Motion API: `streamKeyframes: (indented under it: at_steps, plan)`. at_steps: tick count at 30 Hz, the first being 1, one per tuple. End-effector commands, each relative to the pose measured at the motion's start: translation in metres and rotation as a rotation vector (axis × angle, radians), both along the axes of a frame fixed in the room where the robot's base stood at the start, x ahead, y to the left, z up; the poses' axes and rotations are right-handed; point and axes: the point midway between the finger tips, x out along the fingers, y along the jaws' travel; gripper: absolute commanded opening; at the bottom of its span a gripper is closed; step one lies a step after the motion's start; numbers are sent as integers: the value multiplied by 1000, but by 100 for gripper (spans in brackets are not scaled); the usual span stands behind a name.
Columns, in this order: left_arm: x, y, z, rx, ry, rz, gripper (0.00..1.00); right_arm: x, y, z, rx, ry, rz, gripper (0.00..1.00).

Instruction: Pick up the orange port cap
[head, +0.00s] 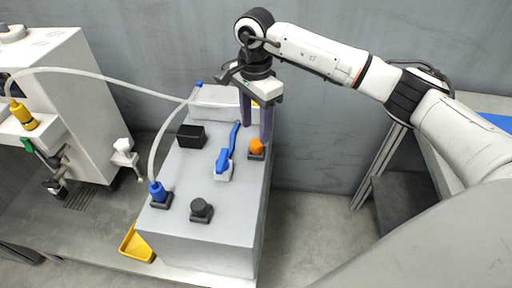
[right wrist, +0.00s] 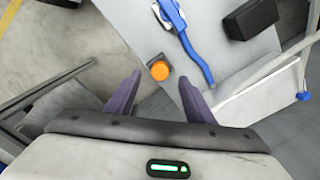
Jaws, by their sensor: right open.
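The orange port cap (head: 256,146) sits on a dark square port near the right edge of the grey box's top (head: 228,211). It also shows in the right wrist view as an orange disc (right wrist: 159,70) on its dark base. My right gripper (head: 255,133) is open and points down, its purple fingers just behind and above the cap in the head view. In the right wrist view the fingers (right wrist: 160,80) are spread, with the cap seen beyond and between their tips. Nothing is between the fingers. My left gripper is not in view.
A blue-handled valve (head: 223,165) stands just left of the cap. A black block (head: 191,136), a black knob (head: 201,210) and a blue connector (head: 157,191) with a white hose share the box top. A yellow tray (head: 137,245) lies in front left.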

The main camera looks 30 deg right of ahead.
Motion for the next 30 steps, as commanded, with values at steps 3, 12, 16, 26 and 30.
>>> streamKeyframes:
  at_steps: [3,12,16,26,30]
  plan:
    - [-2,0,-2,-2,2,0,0,0,0,-9,2,0,0,49]
    - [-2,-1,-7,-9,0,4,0,0,-2,-50,3,1,0,49]
    - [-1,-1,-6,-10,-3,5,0,0,-2,-57,3,-1,1,49]
    - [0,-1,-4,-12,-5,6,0,0,-2,-56,3,-1,0,20]
    - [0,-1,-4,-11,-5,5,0,0,-2,-56,3,-2,0,5]
